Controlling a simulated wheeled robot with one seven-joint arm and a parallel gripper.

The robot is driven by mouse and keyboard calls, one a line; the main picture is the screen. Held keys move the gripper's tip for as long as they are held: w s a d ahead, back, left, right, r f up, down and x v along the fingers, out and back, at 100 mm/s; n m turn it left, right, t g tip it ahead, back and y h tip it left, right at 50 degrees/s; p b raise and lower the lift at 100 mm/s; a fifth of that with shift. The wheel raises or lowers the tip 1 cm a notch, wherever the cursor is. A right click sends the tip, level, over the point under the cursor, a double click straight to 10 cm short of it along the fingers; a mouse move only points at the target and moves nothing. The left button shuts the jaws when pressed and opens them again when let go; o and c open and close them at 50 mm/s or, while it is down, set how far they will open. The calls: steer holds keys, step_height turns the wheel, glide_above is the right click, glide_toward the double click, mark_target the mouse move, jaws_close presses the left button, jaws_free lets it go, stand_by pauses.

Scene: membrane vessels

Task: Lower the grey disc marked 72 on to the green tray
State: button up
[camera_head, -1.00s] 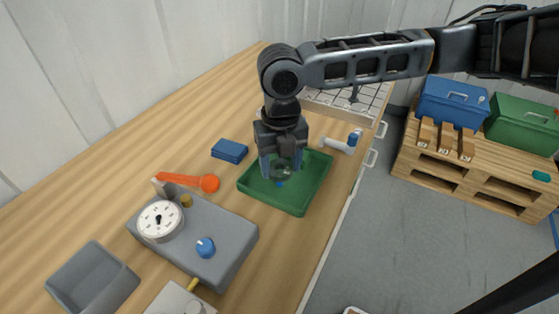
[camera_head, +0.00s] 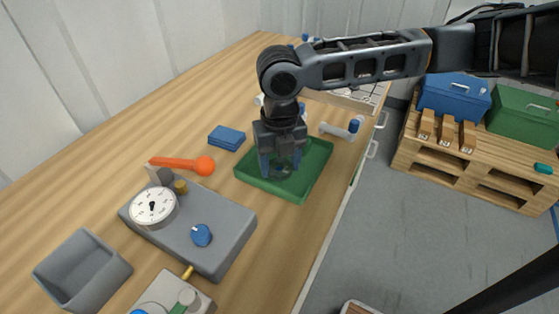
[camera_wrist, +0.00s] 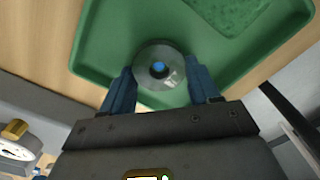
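The round grey disc (camera_wrist: 146,82) with a blue centre shows in the wrist view between my two blue fingertips, which meet its rim on both sides. No number is readable on it. My gripper (camera_head: 281,168) points down inside the green tray (camera_head: 316,170) and is shut on the disc. In the head view the disc (camera_head: 283,171) is partly hidden by the fingers. It is low over the tray floor; I cannot tell whether it touches. The tray's rim and a textured patch also show in the wrist view (camera_wrist: 100,42).
A grey device with a white dial (camera_head: 152,207) stands front left of the tray, with an orange-ended handle (camera_head: 204,166) behind it. Blue pads (camera_head: 226,138) lie left of the tray. A white and blue cylinder (camera_head: 340,130) lies behind right. A grey open bin (camera_head: 82,270) is at front left.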

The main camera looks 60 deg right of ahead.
steer(key=o, duration=0.5)
steer(key=shift+o, duration=0.2)
steer(key=shift+r, duration=0.15)
step_height(320, 180, up, 8)
steer(key=shift+f, duration=0.2)
stand_by(0.6)
